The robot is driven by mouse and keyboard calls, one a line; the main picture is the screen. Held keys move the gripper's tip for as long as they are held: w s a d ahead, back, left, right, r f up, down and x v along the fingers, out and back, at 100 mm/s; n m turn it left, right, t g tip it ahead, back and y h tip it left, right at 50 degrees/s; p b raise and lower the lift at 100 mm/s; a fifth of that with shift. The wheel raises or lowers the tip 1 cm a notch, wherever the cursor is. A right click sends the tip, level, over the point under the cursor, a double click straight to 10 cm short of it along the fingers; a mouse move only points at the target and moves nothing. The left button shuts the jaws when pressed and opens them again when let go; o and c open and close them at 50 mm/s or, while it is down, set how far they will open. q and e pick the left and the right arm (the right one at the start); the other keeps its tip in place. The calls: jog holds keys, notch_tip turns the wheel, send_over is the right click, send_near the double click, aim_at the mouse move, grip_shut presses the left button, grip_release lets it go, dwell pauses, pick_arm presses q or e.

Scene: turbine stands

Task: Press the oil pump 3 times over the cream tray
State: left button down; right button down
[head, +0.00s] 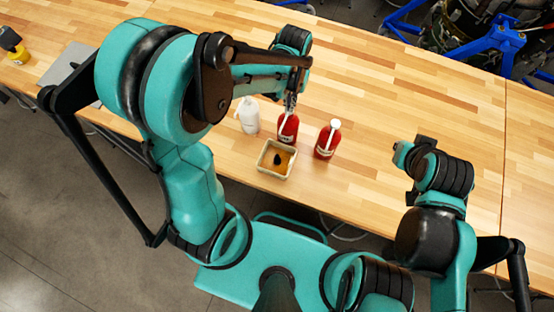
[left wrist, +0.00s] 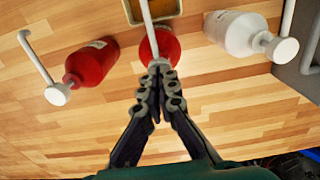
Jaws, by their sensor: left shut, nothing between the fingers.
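A red pump bottle (head: 288,130) with a white pump top stands on the wooden table, just behind the cream tray (head: 262,160), its white spout pointing toward the tray. The tray holds brown liquid and a dark lump. My left gripper (head: 291,102) is shut and empty, pointing down at the top of this bottle; in the left wrist view its fingertips (left wrist: 160,68) overlap the pump head. I cannot tell whether they touch it. In that view the middle red bottle (left wrist: 160,45) is partly hidden. My right gripper (head: 403,155) is above the table at the right; its fingers are unclear.
A second red pump bottle (head: 327,140) stands to the right, a white pump bottle (head: 249,116) to the left, both close to the middle one. A grey flat object (head: 72,68) and a yellow-black tool (head: 14,46) lie at far left. The table's right side is clear.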

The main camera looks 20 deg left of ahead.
pick_arm(q)
jog(key=shift+f+b, duration=0.3)
jog(key=shift+f, duration=0.2)
jog(key=shift+r, duration=0.25)
jog(key=shift+r+p, duration=0.85)
jog(key=shift+r, duration=0.1)
jog(key=shift+f, duration=0.1)
